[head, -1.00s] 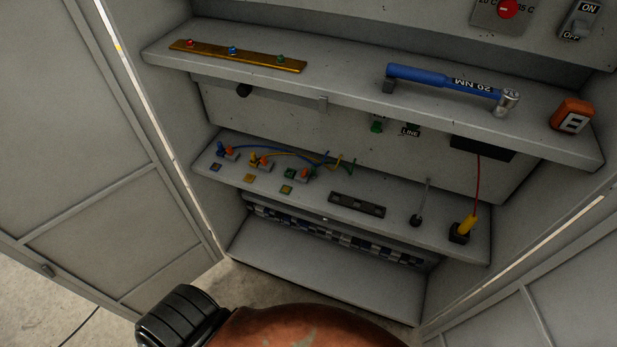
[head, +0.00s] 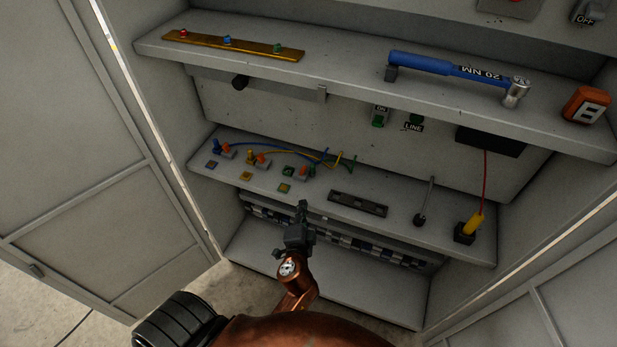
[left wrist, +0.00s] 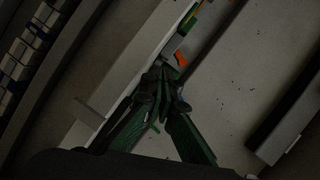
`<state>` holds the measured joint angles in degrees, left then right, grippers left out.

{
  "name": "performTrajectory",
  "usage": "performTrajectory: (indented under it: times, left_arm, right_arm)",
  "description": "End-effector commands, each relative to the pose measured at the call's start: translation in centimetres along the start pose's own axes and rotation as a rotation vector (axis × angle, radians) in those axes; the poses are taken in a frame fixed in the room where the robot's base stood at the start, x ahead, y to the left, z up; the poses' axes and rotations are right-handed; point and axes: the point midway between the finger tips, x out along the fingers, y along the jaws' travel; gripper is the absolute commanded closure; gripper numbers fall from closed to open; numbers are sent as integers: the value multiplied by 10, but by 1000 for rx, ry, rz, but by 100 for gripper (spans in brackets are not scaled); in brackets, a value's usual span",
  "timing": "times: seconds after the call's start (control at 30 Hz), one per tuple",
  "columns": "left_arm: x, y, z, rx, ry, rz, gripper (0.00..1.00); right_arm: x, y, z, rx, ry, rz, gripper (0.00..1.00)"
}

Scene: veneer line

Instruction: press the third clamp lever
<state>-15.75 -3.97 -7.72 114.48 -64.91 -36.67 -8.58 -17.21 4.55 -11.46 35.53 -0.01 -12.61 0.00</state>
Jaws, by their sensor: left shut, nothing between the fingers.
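Three wire clamps stand in a row on the lower shelf (head: 400,225), each with an orange lever. The third clamp (head: 300,171), the green one, is the rightmost; its orange lever (head: 312,171) stands at its right side. Orange and green parts (left wrist: 181,58) show just beyond my fingertips in the left wrist view, but which clamp they belong to is unclear. My left gripper (head: 303,204) is shut and empty. In the head view its tips are below the third clamp, near the shelf's front edge, apart from the lever. My right gripper is not in view.
Blue, yellow and green wires run behind the clamps. A dark slotted block (head: 357,204) lies to the right, then a small upright lever (head: 421,216) and a yellow plug (head: 473,223). The upper shelf, with a blue torque wrench (head: 420,63), overhangs behind.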

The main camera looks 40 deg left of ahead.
Motion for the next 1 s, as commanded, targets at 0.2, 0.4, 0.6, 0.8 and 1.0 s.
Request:
performTrajectory:
  times: [0.2,0.4,0.6,0.8,1.0]
  left_arm:
    - [-3,-25,-42,110,76,-99,100]
    - [-3,-25,-52,139,99,-112,100]
    - [-3,-25,-52,138,99,-111,100]
    - [8,-26,-54,138,100,-111,100]
    - [43,-31,-58,140,101,-113,100]
  right_arm:
    - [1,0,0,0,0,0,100]
    - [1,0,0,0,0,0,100]
    - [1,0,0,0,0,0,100]
    - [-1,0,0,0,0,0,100]
    - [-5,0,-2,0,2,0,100]
